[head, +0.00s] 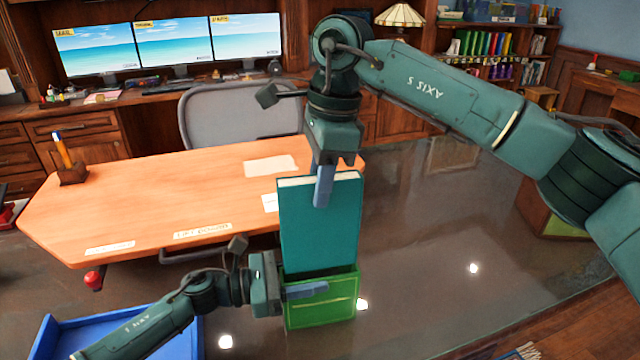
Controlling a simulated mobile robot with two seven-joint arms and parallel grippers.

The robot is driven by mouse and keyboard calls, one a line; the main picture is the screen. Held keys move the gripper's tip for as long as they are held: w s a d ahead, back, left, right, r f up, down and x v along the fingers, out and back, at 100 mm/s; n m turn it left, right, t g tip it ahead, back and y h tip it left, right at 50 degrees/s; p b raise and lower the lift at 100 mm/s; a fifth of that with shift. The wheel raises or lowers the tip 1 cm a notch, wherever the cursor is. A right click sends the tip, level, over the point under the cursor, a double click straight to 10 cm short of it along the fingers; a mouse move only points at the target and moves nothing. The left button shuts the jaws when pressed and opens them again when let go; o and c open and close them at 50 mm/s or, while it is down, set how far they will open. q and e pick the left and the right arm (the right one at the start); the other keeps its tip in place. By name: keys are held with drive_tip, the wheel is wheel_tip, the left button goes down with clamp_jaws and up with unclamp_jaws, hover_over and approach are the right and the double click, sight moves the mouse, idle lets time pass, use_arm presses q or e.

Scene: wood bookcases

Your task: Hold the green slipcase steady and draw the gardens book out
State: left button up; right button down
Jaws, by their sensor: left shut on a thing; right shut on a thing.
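The green slipcase (335,312) is upright in the lower middle of the head view, held in the air in front of the table. My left gripper (305,290) is shut on its left side, one finger lying across its front face. The teal gardens book (320,235) stands upright in the slipcase, with most of its cover showing above the case's rim. Its lower end is hidden inside. My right gripper (323,186) comes down from above and is shut on the book's top edge. The book's title is not visible.
An orange-topped table (150,200) stands behind and to the left, with labels, papers and a pencil holder (70,172). A grey chair (235,110) is behind it. A blue tray (110,325) is at lower left. Open floor (430,240) lies to the right.

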use_arm(q)
drive_tip(key=o, duration=1.1)
drive_tip(key=shift+o, duration=0.2)
